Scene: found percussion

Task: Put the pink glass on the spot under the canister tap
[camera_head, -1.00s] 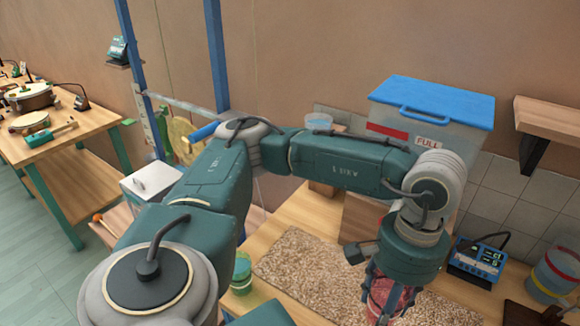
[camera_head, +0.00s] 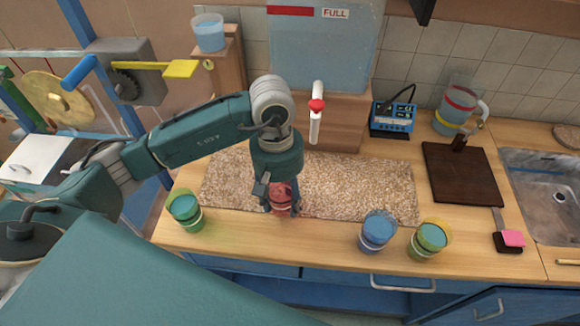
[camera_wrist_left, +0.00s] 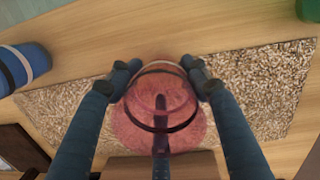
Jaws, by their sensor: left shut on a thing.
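The pink glass (camera_head: 281,199) is a see-through cup with dark bands. My left gripper (camera_head: 279,208) is shut on it at the front edge of the speckled mat (camera_head: 350,185). In the left wrist view the glass (camera_wrist_left: 158,110) sits between the two dark fingers of my left gripper (camera_wrist_left: 160,82). I cannot tell whether its base touches the mat. The canister (camera_head: 320,50) is clear and marked FULL. Its tap (camera_head: 316,106), white with a red handle, hangs behind and right of the glass. No marked spot under the tap is distinguishable. My right gripper is not in view.
A green glass (camera_head: 186,211) stands to the left. A blue glass (camera_head: 377,231) and a yellow-green glass (camera_head: 428,240) stand front right. A blue meter (camera_head: 393,117), a jug (camera_head: 457,108) and a dark board (camera_head: 462,176) are farther right. The mat under the tap looks clear.

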